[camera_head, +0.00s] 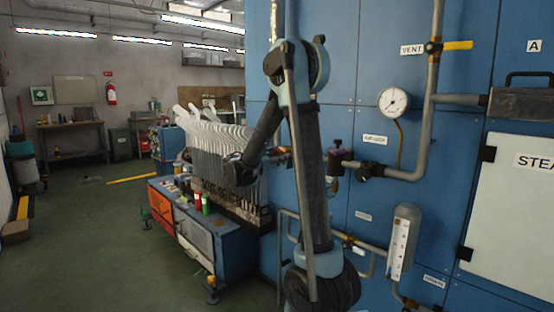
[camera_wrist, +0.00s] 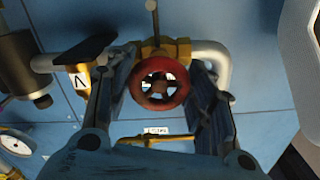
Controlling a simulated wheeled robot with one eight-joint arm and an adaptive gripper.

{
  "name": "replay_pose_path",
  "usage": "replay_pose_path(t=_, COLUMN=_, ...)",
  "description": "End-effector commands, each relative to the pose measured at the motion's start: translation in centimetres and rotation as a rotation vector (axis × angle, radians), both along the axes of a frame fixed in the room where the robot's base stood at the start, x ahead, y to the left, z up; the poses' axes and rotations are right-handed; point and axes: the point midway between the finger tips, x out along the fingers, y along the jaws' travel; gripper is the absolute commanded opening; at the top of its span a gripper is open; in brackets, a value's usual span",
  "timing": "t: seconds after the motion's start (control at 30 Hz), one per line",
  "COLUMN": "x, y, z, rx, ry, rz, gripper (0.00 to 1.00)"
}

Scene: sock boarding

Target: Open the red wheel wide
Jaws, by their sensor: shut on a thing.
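The red wheel (camera_wrist: 159,64) is a small round handwheel with spokes, facing the camera in the wrist view. It sits on a brass valve body (camera_wrist: 181,48) on a grey pipe against the blue panel. My gripper (camera_wrist: 163,88) has one dark finger on each side of the wheel's rim, left and right, and is shut on it. In the head view, my arm hides most of this spot, and I cannot make out the wheel there.
In the wrist view, a black lever handle (camera_wrist: 86,50) lies left of the wheel. A blue bench (camera_head: 232,255) stands left of the panel. Floor farther left is open.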

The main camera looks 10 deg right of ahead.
Motion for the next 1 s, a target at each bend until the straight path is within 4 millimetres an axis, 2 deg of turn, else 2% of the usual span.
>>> replay_pose_path(t=1.0, x=0.14, y=0.04, z=0.13, rx=-0.57, ry=0.779, rz=0.003, gripper=0.26)
